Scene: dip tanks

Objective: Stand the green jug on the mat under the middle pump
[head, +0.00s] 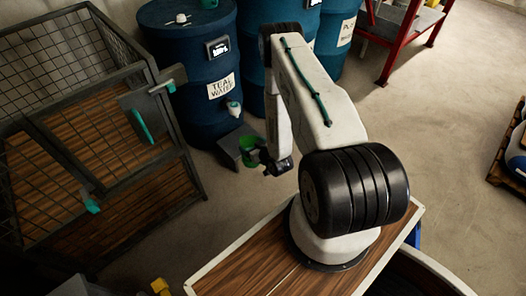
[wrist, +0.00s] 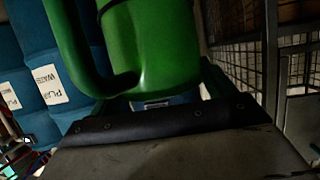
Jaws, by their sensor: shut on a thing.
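The green jug (head: 249,146) is at the end of my arm in the head view, beside the foot of the blue drums. It fills the upper middle of the wrist view (wrist: 160,45), with its handle on the left. My gripper (head: 265,157) is shut on the jug; its fingertips are hard to make out. A dark grey low stand (head: 228,149) is just left of the jug, below a white and teal spout (head: 234,107) on the "TEAL WATER" drum (head: 197,77). I cannot tell whether the jug touches the stand. The middle pump and its mat cannot be made out; my arm hides part of that area.
More blue drums (head: 333,40) stand in a row, partly behind my arm. A wire cage (head: 98,150) with teal-handled latches is at the left. A red rack (head: 400,35) stands at the upper right. Open floor (head: 440,120) lies to the right.

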